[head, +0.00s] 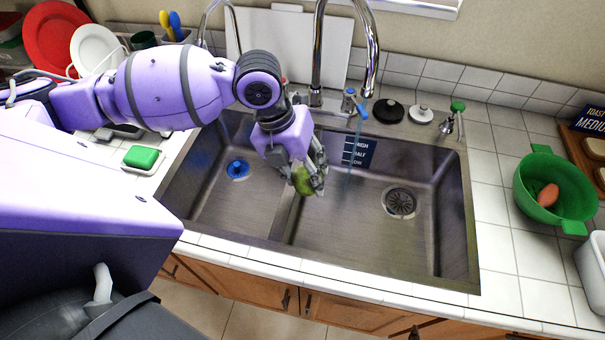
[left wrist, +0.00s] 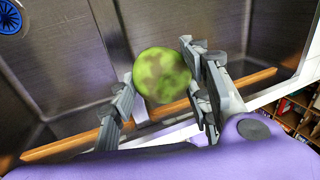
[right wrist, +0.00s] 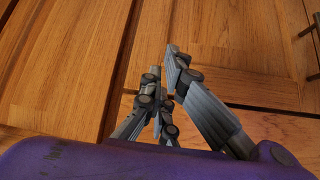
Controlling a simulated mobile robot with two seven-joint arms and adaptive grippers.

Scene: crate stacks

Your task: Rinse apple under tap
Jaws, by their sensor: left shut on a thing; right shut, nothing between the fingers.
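A green apple with brownish patches (head: 303,181) is held by my left gripper (head: 311,178) above the sink, near the divider between the two basins. The apple (left wrist: 162,75) sits between the fingers (left wrist: 160,95) in the left wrist view. The chrome tap (head: 372,60) arches over the right basin, and a thin bluish stream of water (head: 354,150) falls from it. The apple is left of the stream and apart from it. My right gripper (right wrist: 168,95) is shut and empty in front of wooden cabinet doors; it is not visible in the head view.
The double sink (head: 452,215) has a blue drain on the left and a metal drain (head: 400,203) on the right. A green colander (head: 568,190) stands on the right counter. A green sponge (head: 142,157) lies left. The right basin is clear.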

